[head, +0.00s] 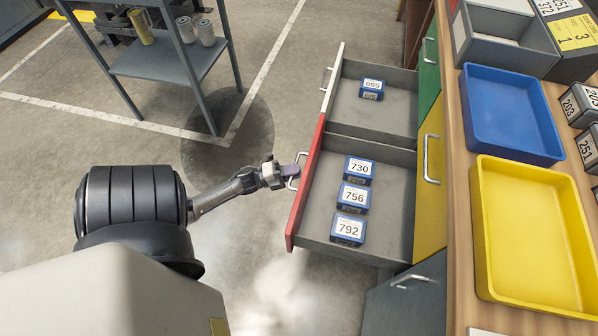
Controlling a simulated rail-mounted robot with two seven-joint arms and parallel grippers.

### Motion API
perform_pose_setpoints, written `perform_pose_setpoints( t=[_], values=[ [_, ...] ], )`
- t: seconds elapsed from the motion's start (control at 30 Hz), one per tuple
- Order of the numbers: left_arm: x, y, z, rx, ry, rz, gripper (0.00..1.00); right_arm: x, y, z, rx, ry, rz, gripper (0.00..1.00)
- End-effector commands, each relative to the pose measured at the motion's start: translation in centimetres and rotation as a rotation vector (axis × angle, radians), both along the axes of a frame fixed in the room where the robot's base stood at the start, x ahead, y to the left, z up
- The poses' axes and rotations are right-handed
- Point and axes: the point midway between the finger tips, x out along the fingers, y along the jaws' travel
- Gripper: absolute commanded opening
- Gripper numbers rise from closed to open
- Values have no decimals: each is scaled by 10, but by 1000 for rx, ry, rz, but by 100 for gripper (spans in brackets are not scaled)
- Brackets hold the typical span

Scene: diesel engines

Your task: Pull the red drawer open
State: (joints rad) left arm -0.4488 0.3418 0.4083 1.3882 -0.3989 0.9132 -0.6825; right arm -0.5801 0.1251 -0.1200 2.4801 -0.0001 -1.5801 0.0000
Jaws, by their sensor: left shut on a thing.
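The red drawer (307,187) stands pulled out from the cabinet, with its inside showing. Several blue boxes lie in it, labelled 730 (358,169), 756 (354,197) and 792 (348,229). Its metal handle (293,184) is on the red front, facing left. My left gripper (289,173) reaches in from the left and is shut on the handle; the fingertips partly cover it. My right gripper is not in view.
A white-fronted drawer (332,79) with a blue box labelled 805 (372,88) is also out, just behind. Green (429,65) and yellow (430,180) fronts are closed. Blue (508,112) and yellow (530,235) trays sit on the worktop.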

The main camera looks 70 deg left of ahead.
Motion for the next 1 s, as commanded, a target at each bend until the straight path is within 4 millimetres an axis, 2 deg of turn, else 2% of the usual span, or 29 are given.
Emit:
perform_pose_setpoints(
  t=[0.3, 0.33, 0.4, 0.7, 0.87, 1.0],
  values=[
    [0, 0, 0, 0, -1, -1, 0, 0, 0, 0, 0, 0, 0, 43],
    [0, 0, 0, 0, -1, -1, 14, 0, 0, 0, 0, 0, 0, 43],
    [0, 0, 0, 0, -1, -1, 21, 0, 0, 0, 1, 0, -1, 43],
    [-2, 0, 0, 0, 0, 0, 22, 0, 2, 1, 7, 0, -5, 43],
    [-19, 4, -3, -1, 2, 1, 22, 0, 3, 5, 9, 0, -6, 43],
    [-46, 9, -7, -1, 4, 1, 22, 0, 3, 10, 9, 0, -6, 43]
  ],
)
